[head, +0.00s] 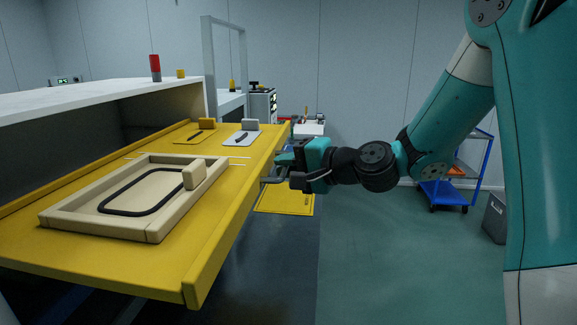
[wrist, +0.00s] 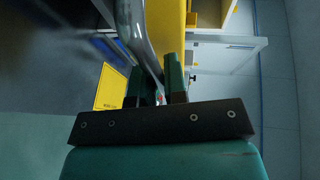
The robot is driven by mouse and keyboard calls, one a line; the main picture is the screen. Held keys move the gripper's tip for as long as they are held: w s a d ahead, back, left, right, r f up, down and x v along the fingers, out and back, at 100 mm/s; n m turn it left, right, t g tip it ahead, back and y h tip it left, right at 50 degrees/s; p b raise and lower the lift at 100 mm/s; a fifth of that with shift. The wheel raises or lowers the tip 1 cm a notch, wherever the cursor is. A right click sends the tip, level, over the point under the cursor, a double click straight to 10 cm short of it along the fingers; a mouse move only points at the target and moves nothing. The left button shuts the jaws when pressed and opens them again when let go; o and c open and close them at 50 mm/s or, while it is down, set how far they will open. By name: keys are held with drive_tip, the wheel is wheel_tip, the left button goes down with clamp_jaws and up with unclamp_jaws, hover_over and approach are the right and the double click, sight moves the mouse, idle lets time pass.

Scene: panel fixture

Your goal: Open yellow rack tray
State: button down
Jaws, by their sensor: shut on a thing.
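The yellow rack tray (head: 150,258) is pulled out of the rack on the left of the head view. Its yellow front also shows in the wrist view (wrist: 168,25). A grey bar handle (head: 268,180) is on the tray's front; it shows as a curved metal bar in the wrist view (wrist: 134,30). My gripper (head: 284,170) is at the tray's front from the right, shut on the handle. Its two fingers (wrist: 160,85) stand on either side of the bar in the wrist view. The exact finger contact is partly hidden.
On the tray lie a beige frame (head: 150,235) with a black ring and two small plates with blocks. A white-topped rack (head: 80,95) holds the tray. A blue cart (head: 445,192) stands at the right. A yellow floor mark (head: 290,203) lies beyond the gripper.

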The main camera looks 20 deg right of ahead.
drive_tip(key=c, duration=1.2)
unclamp_jaws()
drive_tip(key=b+v, duration=0.4)
drive_tip(key=v, duration=1.3)
drive_tip(key=shift+s+d, duration=0.1)
drive_tip(key=shift+s, duration=0.05)
drive_tip(key=shift+f, duration=0.1)
drive_tip(key=s+a+f+n+g, duration=0.2)
drive_tip(key=a+f+n+g, duration=0.2)
drive_tip(key=a, duration=0.3)
drive_tip(key=s+a+f+n+g, duration=0.25)
drive_tip(key=a+n+g, duration=0.2)
drive_tip(key=a, duration=0.25)
drive_tip(key=s+a+f+n+g+h, duration=0.1)
drive_tip(key=s+n, duration=0.2)
drive_tip(key=s+a+f+n+g+h, duration=0.2)
drive_tip(key=s+n, duration=0.1)
drive_tip(key=s+a+f+n+g+h, duration=0.1)
drive_tip(key=s+a+f+n, duration=0.1)
drive_tip(key=s+n, duration=0.1)
drive_tip(key=shift+a+g+h, duration=0.1)
drive_tip(key=shift+g+h, duration=0.15)
drive_tip(key=shift+h, duration=0.05)
